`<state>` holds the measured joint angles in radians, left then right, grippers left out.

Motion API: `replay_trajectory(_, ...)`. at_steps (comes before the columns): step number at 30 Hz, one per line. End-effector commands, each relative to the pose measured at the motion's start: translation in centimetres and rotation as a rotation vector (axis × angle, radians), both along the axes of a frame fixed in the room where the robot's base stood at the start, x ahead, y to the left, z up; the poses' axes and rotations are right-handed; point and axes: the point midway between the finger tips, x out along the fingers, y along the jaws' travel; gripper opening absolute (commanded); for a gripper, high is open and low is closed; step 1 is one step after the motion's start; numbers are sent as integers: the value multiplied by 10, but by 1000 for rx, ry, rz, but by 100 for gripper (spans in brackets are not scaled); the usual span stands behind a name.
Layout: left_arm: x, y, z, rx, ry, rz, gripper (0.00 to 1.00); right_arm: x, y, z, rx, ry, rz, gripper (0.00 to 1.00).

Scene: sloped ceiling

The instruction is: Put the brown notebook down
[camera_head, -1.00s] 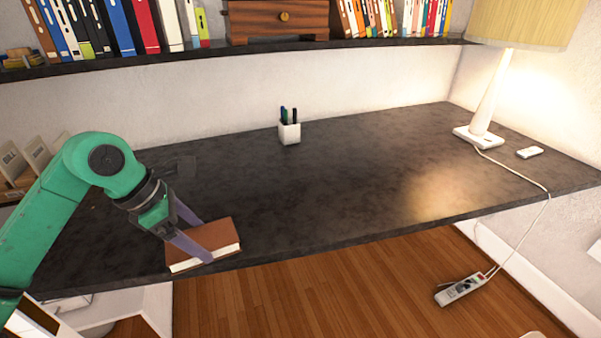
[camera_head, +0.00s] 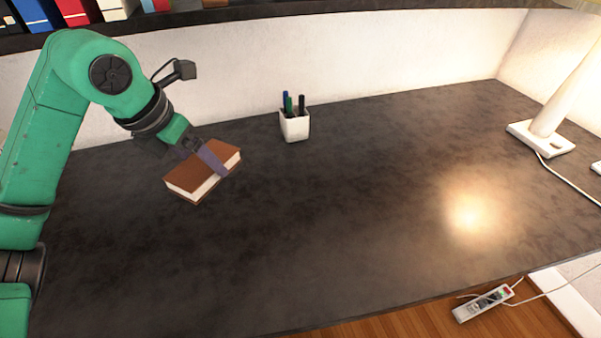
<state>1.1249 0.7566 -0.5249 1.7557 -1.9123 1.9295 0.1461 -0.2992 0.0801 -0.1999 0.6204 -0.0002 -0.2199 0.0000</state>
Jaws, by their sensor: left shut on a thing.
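The brown notebook (camera_head: 187,178) has a brown cover and pale page edges. It is at the left part of the dark desk (camera_head: 330,235) in the head view, left of the pen cup. My left gripper (camera_head: 222,172) is shut on the notebook, with its purple-grey fingers across the notebook's right part. I cannot tell whether the notebook touches the desk or is held just above it. My right gripper is not in view.
A white pen cup (camera_head: 295,126) with several pens stands near the back wall. A lamp base (camera_head: 541,138) with a cord stands at the back right. A power strip (camera_head: 483,303) lies beyond the desk's front edge. The desk's middle and front are clear.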

Motion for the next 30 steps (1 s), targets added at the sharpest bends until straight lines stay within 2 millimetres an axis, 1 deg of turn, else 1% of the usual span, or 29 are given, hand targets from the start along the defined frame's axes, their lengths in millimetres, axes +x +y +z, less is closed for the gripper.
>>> replay_trajectory(5,0,0,-1,0,0,-1,24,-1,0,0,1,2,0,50)
replay_trajectory(7,0,0,-10,-1,2,-1,24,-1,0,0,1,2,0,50)
replay_trajectory(8,-1,0,-17,0,5,-1,24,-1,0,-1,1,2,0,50)
replay_trajectory(11,-2,0,-48,0,7,-1,24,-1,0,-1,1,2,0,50)
replay_trajectory(12,-3,0,-62,0,8,-2,24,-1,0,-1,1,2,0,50)
replay_trajectory(14,-3,0,-82,0,9,-2,24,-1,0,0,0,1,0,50)
replay_trajectory(15,-4,1,-95,0,8,-2,24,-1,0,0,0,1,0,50)
replay_trajectory(19,-4,0,-136,0,7,-2,24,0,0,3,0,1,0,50)
replay_trajectory(21,-4,0,-151,-1,3,-1,24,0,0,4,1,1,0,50)
replay_trajectory(23,-3,0,-159,-2,2,-2,24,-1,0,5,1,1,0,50)
replay_trajectory(27,-4,0,-186,-1,4,-1,24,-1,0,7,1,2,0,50)
replay_trajectory(30,-4,0,-199,-2,1,-3,24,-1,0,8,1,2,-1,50)
